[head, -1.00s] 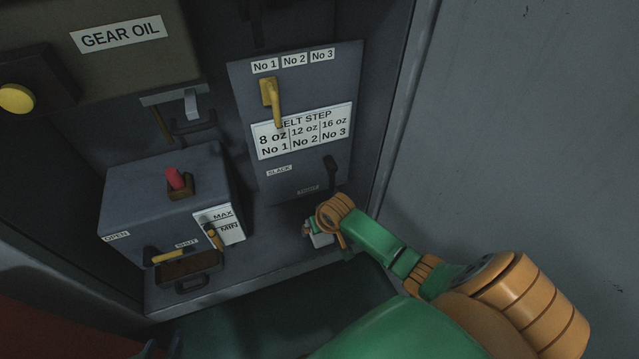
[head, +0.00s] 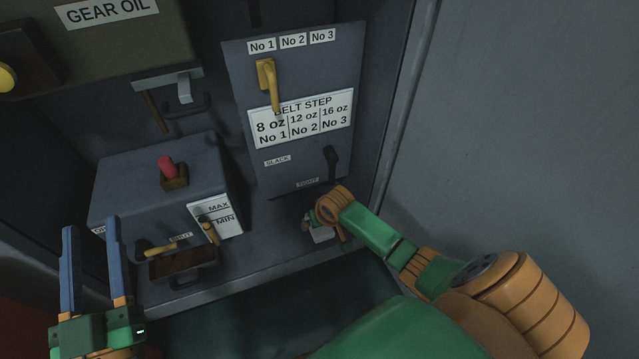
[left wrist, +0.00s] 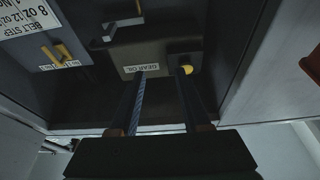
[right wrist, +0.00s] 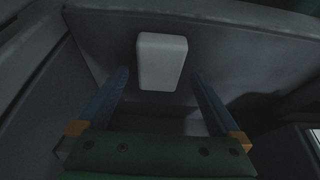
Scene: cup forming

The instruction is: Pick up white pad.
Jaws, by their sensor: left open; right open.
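The white pad (right wrist: 161,62) is a pale rounded block in the right wrist view, on a dark surface ahead of my right gripper (right wrist: 160,74). That gripper is open, with one blue finger on either side of the pad in the picture. Its fingers look apart from the pad; the exact distance is hard to judge. In the head view a small pale block (head: 321,235), perhaps the pad, shows at the right hand, whose fingers are mostly hidden. My left gripper (head: 91,228) is open and empty at the lower left of the head view, its fingers pointing up.
A belt step panel (head: 345,60) with a yellow handle (head: 267,78) stands behind the right hand. A box (head: 125,180) with a red knob (head: 168,166) is to its left. A gear oil box (head: 100,50) is above. A grey wall (head: 540,130) fills the right.

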